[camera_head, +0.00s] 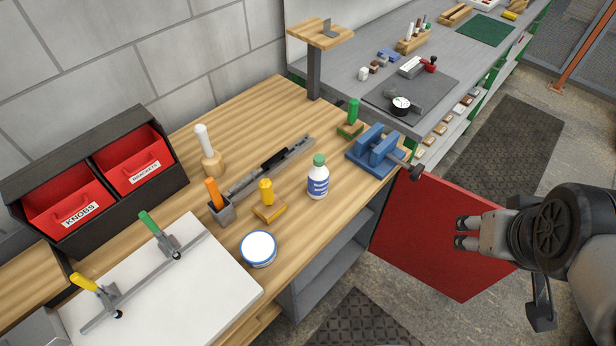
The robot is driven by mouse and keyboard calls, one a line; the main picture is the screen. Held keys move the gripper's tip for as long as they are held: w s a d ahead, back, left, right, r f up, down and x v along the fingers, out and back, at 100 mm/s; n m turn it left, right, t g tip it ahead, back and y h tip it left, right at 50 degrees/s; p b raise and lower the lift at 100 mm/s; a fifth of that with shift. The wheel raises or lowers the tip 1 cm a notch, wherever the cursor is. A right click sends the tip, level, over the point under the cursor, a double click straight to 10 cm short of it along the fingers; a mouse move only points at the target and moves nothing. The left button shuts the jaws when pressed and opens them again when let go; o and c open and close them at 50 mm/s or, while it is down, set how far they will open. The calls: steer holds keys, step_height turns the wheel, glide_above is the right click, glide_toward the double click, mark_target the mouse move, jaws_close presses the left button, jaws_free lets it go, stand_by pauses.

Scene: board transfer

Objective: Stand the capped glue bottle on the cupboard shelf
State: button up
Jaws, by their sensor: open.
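The glue bottle (318,180) is white with a blue label and a green cap. It stands upright on the wooden workbench (290,120), near its front edge. The cupboard below the bench is open at the front, and a grey shelf (335,262) shows inside; most of the interior is hidden by the benchtop. A red panel (430,235), seemingly the cupboard door, stands swung out to the right. My gripper (462,232) is open and empty at the right, in front of the red panel, well away from the bottle.
A blue vise (375,150) sits right of the bottle at the bench edge. A white round tub (258,249) and a yellow-handled tool (267,198) stand to its left. Red bins (130,160) and a white board (150,290) with clamps lie further left.

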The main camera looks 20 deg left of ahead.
steer(key=o, duration=0.3)
steer(key=w+f+n, duration=0.1)
steer(key=w+f, duration=0.1)
steer(key=w, duration=0.2)
steer(key=w+f+n+t, duration=0.1)
steer(key=w+f, duration=0.1)
steer(key=w, duration=0.2)
steer(key=w+f+n, duration=0.2)
steer(key=w+f, duration=0.1)
steer(key=w, duration=0.1)
steer(key=shift+w+d+f+t, duration=0.1)
steer(key=shift+w+d+t, duration=0.1)
steer(key=shift+w+t, duration=0.15)
step_height(320, 180, down, 3)
steer(key=w+a+n+y, duration=0.1)
steer(key=w, duration=0.2)
steer(key=n+t+y+b, duration=0.3)
steer(key=n+y, duration=0.1)
steer(key=y, duration=1)
glide_toward(324, 187)
steer(key=x, duration=0.5)
steer(key=shift+s+f, duration=0.15)
steer(key=shift+f, duration=0.15)
steer(key=shift+r+b+x, duration=0.15)
steer(key=shift+b+x, duration=0.15)
steer(key=shift+x, duration=1.25)
steer(key=shift+r+b+x, duration=0.15)
steer(key=shift+b+x, duration=0.15)
steer(key=shift+x, duration=1.25)
